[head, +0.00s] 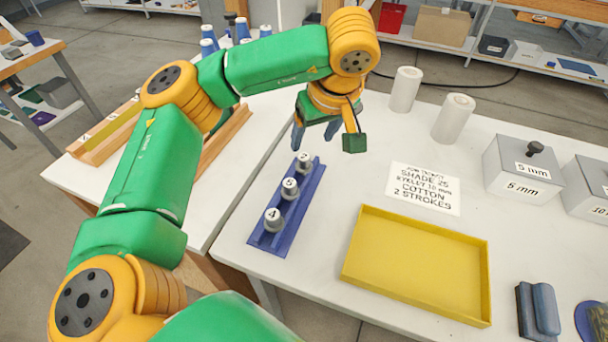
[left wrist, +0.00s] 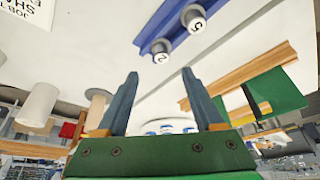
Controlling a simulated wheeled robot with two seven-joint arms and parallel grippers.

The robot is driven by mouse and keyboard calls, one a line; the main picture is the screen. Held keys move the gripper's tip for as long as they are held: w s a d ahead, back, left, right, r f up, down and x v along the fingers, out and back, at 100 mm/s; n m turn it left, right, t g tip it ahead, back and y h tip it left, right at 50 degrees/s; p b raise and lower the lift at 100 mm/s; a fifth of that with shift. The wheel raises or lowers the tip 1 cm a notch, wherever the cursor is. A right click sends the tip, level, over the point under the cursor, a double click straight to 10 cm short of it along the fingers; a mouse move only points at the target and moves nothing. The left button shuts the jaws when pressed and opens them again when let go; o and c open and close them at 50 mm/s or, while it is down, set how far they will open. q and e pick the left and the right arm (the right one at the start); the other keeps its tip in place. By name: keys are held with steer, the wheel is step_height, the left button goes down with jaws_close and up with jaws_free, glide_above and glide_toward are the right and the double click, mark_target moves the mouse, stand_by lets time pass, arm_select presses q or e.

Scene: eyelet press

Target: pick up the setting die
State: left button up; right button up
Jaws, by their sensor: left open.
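A blue rack (head: 262,238) on the white table holds three grey setting dies with white numbered tops: the near die marked 4 (head: 273,220), the middle die marked 5 (head: 290,188) and a far die (head: 304,163) with a small, hard-to-read label. In the left wrist view the far die (left wrist: 161,52) reads as 2, with the 5 die (left wrist: 194,18) beyond it. My left gripper (head: 313,134) is open and empty just beyond the rack's far end. Its fingertips (left wrist: 160,74) are apart, with the far die ahead of their gap. My right gripper is not in view.
A yellow tray (head: 415,262) and a job card (head: 424,188) lie right of the rack. Two white cylinders (head: 405,89) stand at the back. A grey 5 mm box (head: 523,165) is farther right. A wooden rack (head: 110,132) is on the left table.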

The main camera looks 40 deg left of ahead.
mark_target(304, 157)
arm_select(q)
steer(key=x, duration=0.8)
steer(key=shift+s+a+p, duration=0.15)
steer(key=shift+p, duration=0.25)
jaws_close()
